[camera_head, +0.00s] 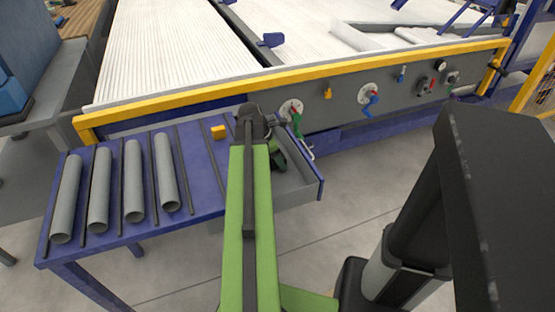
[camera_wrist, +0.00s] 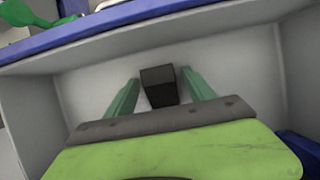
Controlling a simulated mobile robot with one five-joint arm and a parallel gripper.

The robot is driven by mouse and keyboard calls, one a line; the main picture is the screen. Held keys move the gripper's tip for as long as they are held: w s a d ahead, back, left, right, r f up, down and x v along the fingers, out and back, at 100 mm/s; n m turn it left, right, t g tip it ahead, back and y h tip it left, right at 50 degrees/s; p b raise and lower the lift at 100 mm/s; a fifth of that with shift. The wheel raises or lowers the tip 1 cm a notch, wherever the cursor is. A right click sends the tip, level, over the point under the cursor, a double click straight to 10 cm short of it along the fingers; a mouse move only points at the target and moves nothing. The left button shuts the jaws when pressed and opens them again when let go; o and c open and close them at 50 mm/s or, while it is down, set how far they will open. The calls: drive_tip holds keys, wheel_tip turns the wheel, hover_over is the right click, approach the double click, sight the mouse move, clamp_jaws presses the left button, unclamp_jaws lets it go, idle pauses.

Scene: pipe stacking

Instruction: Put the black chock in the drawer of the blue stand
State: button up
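The drawer (camera_head: 305,191) of the blue stand (camera_head: 204,204) is pulled out, and its grey inside fills much of the wrist view. My gripper (camera_head: 279,160) is over the open drawer. In the wrist view the black chock (camera_wrist: 158,87) is inside the drawer area, between the two green fingers of my gripper (camera_wrist: 160,76). The fingers spread to either side of it with narrow gaps, so they look open. Whether the chock rests on the drawer floor is hard to tell.
A yellow block (camera_head: 218,132) sits on the stand top, left of my arm. Several grey pipes (camera_head: 134,182) lie between dark bars on the stand. A conveyor with a yellow rail (camera_head: 300,73) and colored valve handles (camera_head: 369,104) is behind. Grey floor is clear in front.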

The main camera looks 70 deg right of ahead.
drive_tip(key=shift+r, duration=0.1)
drive_tip(key=shift+r+p, duration=0.25)
drive_tip(key=shift+p, duration=0.1)
drive_tip(key=p+v, duration=1)
drive_tip(key=v, duration=0.1)
drive_tip(key=shift+w+r+p, duration=0.2)
drive_tip(key=shift+r+p, duration=0.05)
drive_tip(key=shift+p, duration=0.1)
drive_tip(key=shift+a, duration=0.15)
